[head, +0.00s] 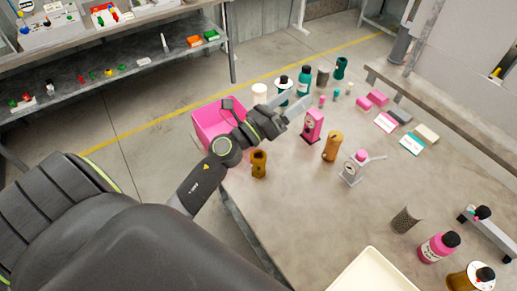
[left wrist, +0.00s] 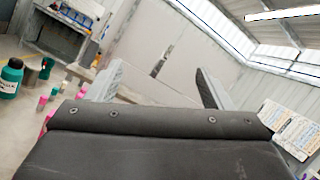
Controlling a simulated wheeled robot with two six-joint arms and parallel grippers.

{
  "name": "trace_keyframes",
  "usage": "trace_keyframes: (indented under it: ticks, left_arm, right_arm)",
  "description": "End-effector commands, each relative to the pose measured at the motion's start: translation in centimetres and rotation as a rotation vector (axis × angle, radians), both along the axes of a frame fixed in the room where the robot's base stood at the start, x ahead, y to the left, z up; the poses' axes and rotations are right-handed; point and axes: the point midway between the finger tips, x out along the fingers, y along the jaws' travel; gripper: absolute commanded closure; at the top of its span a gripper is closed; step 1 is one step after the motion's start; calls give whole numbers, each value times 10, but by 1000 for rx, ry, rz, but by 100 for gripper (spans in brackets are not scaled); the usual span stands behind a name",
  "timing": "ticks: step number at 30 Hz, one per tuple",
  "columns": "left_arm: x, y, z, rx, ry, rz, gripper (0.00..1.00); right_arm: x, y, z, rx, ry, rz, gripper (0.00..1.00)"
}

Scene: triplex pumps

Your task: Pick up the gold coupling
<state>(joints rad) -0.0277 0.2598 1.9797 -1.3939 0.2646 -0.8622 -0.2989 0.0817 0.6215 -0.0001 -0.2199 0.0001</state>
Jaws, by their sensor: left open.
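A dark gold, hollow-topped piece (head: 259,163), which looks like the gold coupling, stands upright near the table's left edge. A brighter orange-gold cylinder (head: 332,146) stands to its right; I cannot tell for sure which is the coupling. My left gripper (head: 308,84) is open and empty, reaching over the table beyond both pieces, apart from them. Its spread fingers also show in the left wrist view (left wrist: 158,78), with no gold piece between them. My right gripper is not in view.
A pink bin (head: 213,122) is at the table's left edge, partly behind my left arm. A pink bottle (head: 312,126), a white-and-pink dispenser (head: 352,168) and teal bottles (head: 304,80) stand nearby. A cream tray (head: 372,272) lies in front. The table's middle is mostly clear.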

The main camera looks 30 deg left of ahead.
Motion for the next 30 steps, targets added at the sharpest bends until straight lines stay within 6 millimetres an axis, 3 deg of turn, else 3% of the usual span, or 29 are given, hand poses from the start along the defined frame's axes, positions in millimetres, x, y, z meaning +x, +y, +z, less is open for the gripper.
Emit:
trace_keyframes:
  ticks: [3, 6, 11, 14, 18, 24, 30]
  left_arm:
    - [15, -34, -19, 372, -43, -124, 26]
    - [23, -53, -47, 684, -59, -236, 26]
    - [33, -54, -100, 1157, -39, -432, 26]
    - [36, -37, -132, 1425, 8, -573, 26]
    - [33, 6, -163, 1744, 124, -792, 26]
    - [19, 67, -171, 1997, 333, -1082, 26]
    - [8, 95, -165, 2066, 459, -1232, 26]
  right_arm:
    - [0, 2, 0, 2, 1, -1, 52]
    - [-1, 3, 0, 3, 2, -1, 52]
    - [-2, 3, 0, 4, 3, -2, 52]
    - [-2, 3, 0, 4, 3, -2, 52]
    - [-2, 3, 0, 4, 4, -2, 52]
    - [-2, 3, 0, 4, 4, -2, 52]
    - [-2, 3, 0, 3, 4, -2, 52]
